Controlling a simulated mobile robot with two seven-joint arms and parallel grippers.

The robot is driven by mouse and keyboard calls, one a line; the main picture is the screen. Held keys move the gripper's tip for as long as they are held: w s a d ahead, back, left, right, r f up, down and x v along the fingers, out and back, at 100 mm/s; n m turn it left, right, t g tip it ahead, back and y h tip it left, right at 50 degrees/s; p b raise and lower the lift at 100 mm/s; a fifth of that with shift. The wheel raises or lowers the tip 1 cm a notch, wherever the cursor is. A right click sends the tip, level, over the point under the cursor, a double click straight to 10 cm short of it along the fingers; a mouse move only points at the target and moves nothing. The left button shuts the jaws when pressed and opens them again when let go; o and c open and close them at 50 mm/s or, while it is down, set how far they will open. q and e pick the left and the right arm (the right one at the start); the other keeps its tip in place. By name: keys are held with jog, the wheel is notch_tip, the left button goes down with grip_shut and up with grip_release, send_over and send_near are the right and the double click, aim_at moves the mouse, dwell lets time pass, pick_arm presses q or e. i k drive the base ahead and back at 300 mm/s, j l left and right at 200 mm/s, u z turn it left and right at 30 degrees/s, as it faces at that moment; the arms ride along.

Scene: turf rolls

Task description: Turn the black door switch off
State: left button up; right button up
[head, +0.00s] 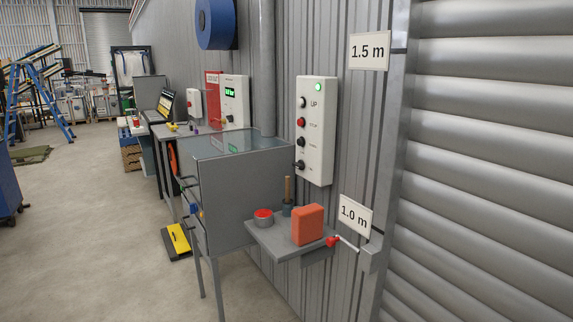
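A white door control panel (317,130) is fixed to the corrugated wall, left of the roller door. Its green lamp (318,87) at the top is lit. Below it are a black button marked UP, a red button (301,122) marked STOP and another black button (301,142). At the bottom is the black door switch (300,165), which sticks out to the left. Its small label and exact setting are too small to read. Neither of my grippers is in view.
A small grey shelf (273,240) below the panel holds an orange block (308,225), a red-topped tin (264,218) and a brush (288,195). A red-and-white lever (335,242) juts out at its right. A grey cabinet (235,205) stands left. The floor at left is mostly clear.

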aim_at(300, 166)
jog(key=i+j, duration=0.2)
jog(key=j, duration=0.15)
jog(key=i+j+z, duration=0.1)
jog(key=i+j, duration=0.35)
jog(key=j, duration=0.25)
jog(key=i+j, duration=0.2)
jog(key=j, duration=0.15)
jog(key=i+j+z, duration=0.1)
jog(key=j, duration=0.3)
jog(key=i+j, duration=0.5)
jog(key=j, duration=0.25)
jog(key=i+z, duration=0.05)
